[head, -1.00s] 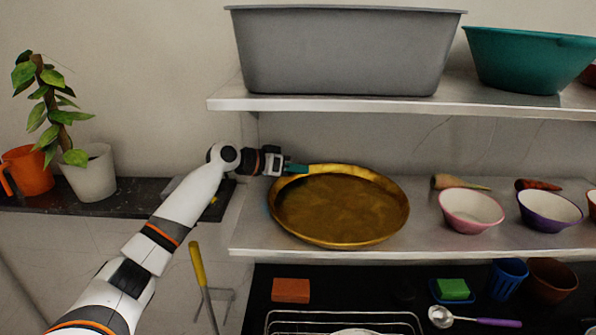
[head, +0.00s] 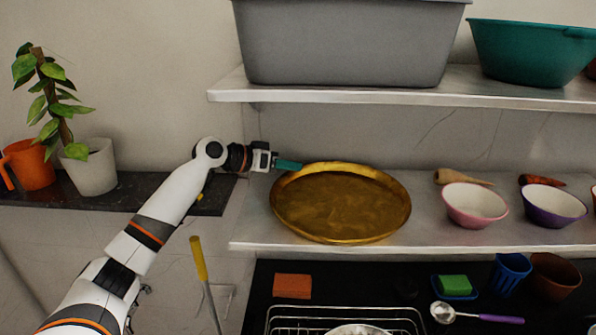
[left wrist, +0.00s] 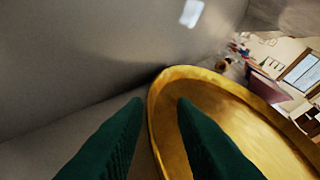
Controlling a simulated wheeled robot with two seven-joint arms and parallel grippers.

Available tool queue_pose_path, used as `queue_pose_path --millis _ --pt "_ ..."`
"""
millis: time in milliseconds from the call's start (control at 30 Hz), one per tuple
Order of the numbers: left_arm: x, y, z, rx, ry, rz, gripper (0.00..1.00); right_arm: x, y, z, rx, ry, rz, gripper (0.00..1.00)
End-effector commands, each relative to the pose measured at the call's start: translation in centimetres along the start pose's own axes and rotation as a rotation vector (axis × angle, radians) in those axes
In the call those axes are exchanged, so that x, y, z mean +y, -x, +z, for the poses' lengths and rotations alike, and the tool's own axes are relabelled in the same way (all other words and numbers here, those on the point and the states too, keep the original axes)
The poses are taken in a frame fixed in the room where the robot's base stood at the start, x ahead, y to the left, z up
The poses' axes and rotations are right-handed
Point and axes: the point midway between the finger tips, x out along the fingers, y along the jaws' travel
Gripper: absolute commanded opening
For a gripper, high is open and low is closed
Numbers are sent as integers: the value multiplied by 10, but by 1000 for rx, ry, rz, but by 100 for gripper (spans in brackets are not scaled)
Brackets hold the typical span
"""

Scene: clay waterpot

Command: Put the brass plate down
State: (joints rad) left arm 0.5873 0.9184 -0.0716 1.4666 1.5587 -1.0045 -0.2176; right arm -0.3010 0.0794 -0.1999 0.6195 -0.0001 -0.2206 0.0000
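The brass plate (head: 340,205) is a wide, round, gold-coloured dish lying on the lower metal shelf, at its left end. Its rim (left wrist: 157,108) also shows in the left wrist view, running through the gap between my fingers. My left gripper (head: 290,165) is at the plate's upper-left rim, with its green fingers pointing right. In the left wrist view the two green fingers (left wrist: 160,103) are apart, with nothing clamped between them. I cannot tell whether a finger still touches the rim. My right gripper is not in view.
Pink (head: 474,205) and purple (head: 553,205) bowls stand right of the plate, with root vegetables behind them. The upper shelf above holds a grey tub (head: 345,45) and a teal basin (head: 530,50). A wire rack (head: 343,312) is below.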

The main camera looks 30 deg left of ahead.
Motion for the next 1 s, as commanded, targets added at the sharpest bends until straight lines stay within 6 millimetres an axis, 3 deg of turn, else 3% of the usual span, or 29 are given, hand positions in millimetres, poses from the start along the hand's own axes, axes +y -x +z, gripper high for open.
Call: queue_pose_path --millis 200,400,600,1000 --pt "3 47 -4 1 -1 4 24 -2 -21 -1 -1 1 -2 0" --pt "2 76 -3 2 0 2 24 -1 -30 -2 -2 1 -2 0" --pt "0 85 -1 1 0 0 24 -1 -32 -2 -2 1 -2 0" --pt "0 85 0 0 0 0 24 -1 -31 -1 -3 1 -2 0"
